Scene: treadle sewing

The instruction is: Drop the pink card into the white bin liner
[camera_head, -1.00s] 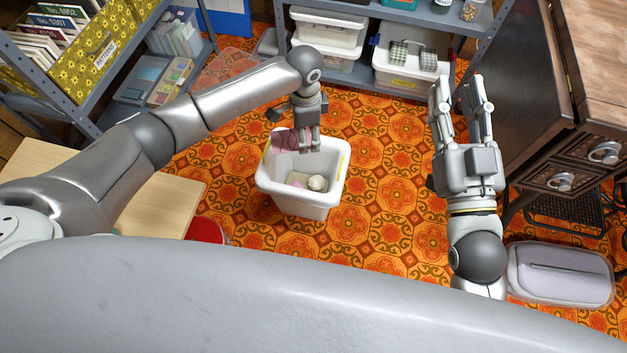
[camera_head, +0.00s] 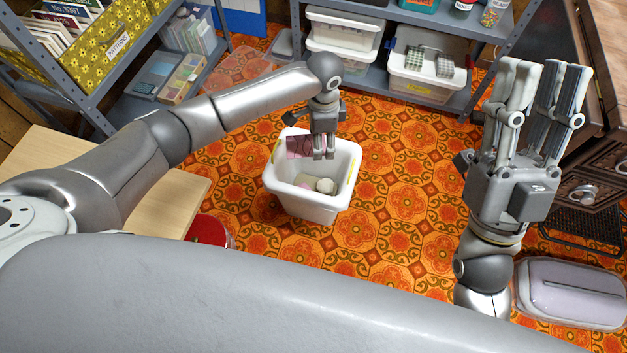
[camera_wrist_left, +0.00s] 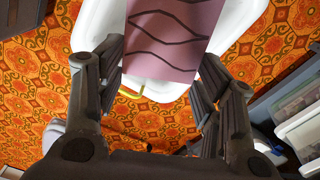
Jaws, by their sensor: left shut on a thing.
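The white bin liner (camera_head: 307,208) is an open, square-sided tub on the patterned floor. My left gripper (camera_head: 325,154) is over its far rim, pointing down and shut on the pink card (camera_head: 299,146). The card hangs at or just above the opening; I cannot tell if it touches the rim. My right gripper (camera_head: 540,90) is open and empty, fingers up, well to the right of the liner.
A pale round item (camera_head: 325,186) and a pinkish one lie inside the liner. A shelf with lidded boxes (camera_head: 428,75) stands behind, and a wooden cabinet (camera_head: 585,150) at right. A lilac case (camera_head: 570,292) and a red tin (camera_head: 210,231) flank the open floor.

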